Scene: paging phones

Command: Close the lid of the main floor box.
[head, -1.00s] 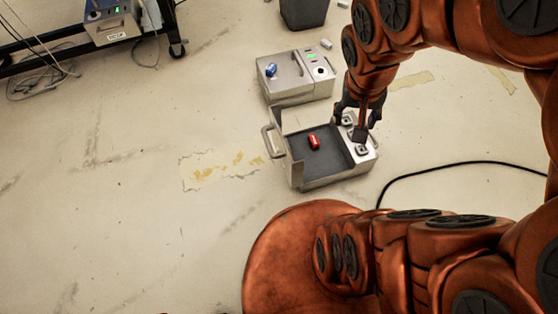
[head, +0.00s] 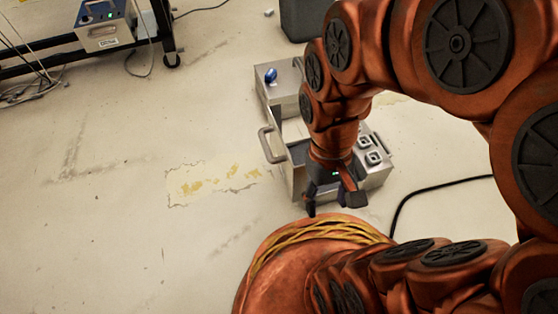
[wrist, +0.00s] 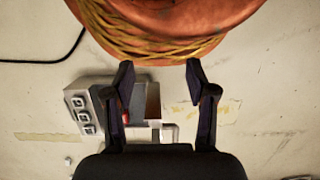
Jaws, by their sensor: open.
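The open floor box (head: 372,178) is a grey metal case on the floor with sockets along its right side. Its lid (head: 292,131) stands raised at the left, with a handle (head: 265,145) sticking out left. My gripper (head: 333,205) is open and empty, pointing down in front of the box's near side and hiding much of its inside. In the wrist view the fingers (wrist: 159,75) are spread, with the box's socket panel (wrist: 88,108) at lower left. A red object (wrist: 126,116) inside the box shows partly behind the left finger. I cannot tell if the gripper touches the box.
A second grey box (head: 278,82) with a blue item (head: 270,76) stands just behind, partly hidden by my arm. A dark bin (head: 303,18) is at the back. A black cable (head: 430,190) lies to the right.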

